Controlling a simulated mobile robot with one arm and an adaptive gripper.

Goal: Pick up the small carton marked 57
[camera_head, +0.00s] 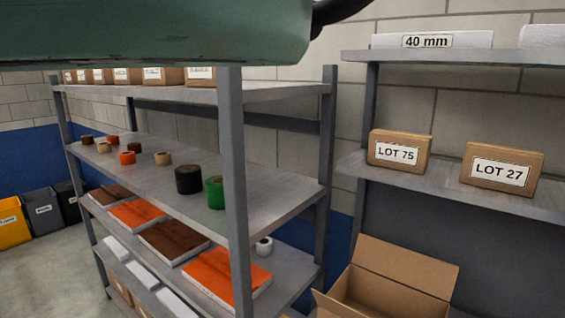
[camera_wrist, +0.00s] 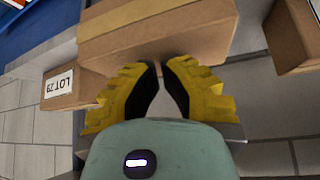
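My gripper (camera_wrist: 161,68) shows in the wrist view with yellow ridged fingers and black inner pads. Its fingertips nearly meet, and I see nothing held between them. A plain brown carton (camera_wrist: 160,30) lies just beyond the tips; no label shows on its visible faces, and I cannot tell whether the tips touch it. Left of it is a carton with an upside-down label (camera_wrist: 60,84), perhaps LOT 29. No mark 57 is readable in either view. In the head view my gripper is not visible.
Cartons marked LOT 75 (camera_head: 398,151) and LOT 27 (camera_head: 501,168) stand on the right shelf. An open box (camera_head: 393,280) is below. The left rack (camera_head: 233,180) holds tape rolls and flat stacks. Another brown carton (camera_wrist: 293,35) is close on the right in the wrist view.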

